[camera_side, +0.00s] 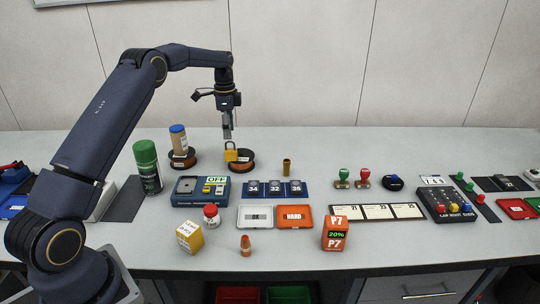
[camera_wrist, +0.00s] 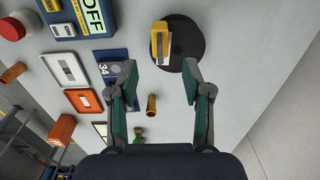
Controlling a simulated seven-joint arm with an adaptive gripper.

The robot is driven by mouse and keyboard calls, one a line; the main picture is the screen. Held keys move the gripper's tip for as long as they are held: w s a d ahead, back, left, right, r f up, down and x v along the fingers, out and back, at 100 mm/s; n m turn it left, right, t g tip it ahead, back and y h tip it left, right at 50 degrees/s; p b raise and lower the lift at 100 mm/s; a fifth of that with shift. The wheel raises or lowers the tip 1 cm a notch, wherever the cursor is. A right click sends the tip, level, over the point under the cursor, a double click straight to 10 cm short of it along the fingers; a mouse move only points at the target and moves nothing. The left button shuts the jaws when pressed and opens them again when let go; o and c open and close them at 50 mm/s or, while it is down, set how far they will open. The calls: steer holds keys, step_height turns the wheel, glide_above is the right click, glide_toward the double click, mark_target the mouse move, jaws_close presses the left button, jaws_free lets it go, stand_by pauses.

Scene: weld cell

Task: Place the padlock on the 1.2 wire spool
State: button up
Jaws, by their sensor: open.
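The yellow padlock (camera_side: 231,155) stands upright with its shackle up at the left part of a dark, copper-wound spool (camera_side: 245,165). In the wrist view the padlock (camera_wrist: 157,44) overlaps the left part of the round black spool top (camera_wrist: 187,38); it appears to rest on it. The spool's label is too small to read. My gripper (camera_side: 227,137) is just above the padlock, pointing down. In the wrist view my gripper (camera_wrist: 160,76) is open, with nothing between its fingers and the padlock just beyond the fingertips.
A second spool (camera_side: 183,164) to the left carries a blue-capped container (camera_side: 178,139). A green spray can (camera_side: 147,166) stands further left. A blue OFF device (camera_side: 200,191), a blue number tray (camera_side: 276,197) and a brass cylinder (camera_side: 287,167) are nearby. The bench behind the spool is clear.

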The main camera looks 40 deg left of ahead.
step_height(320, 180, up, 4)
steer(key=shift+f, duration=0.15)
steer(key=s+d+r+n+t, duration=0.3)
steer(key=s+d+r+n, duration=0.1)
steer(key=s+d+r, duration=1)
steer(key=s+d+f+n+t, duration=0.1)
steer(key=s+d, duration=0.3)
steer(key=s, duration=0.5)
steer(key=s+d+f+n+t, duration=0.1)
steer(key=s+d+f+n, duration=0.2)
steer(key=s, duration=0.6)
steer(key=shift+d+n+t, duration=0.3)
steer(key=shift+d+n, duration=0.2)
steer(key=shift+d, duration=0.7)
